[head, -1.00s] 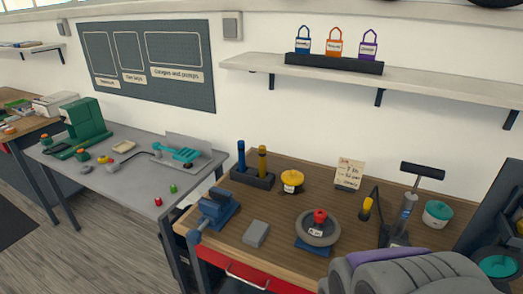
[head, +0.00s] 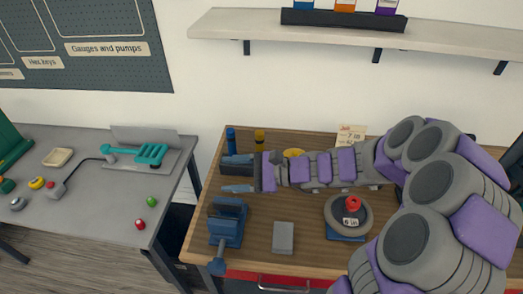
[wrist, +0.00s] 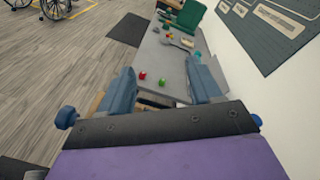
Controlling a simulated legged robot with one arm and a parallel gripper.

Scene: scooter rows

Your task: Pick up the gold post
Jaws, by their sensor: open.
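The gold post (head: 260,138) stands upright at the back left of the wooden workbench, beside a blue post (head: 231,139) on its left. Their lower parts and the dark holder are mostly hidden behind my arm and gripper. My gripper (head: 236,174) points left in the head view, with its two blue-grey fingers apart and nothing between them. It appears just in front of the posts in the picture; the exact gap is unclear. In the wrist view the open fingers (wrist: 163,88) frame the grey table, and I cannot make out the gold post there.
A blue vise (head: 227,222) and a grey block (head: 283,238) are on the workbench's front left. A round grey dish with a red knob (head: 353,203) is to the right. The grey table (head: 100,210) holds green and red knobs near its edge. A shelf (head: 230,25) hangs above.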

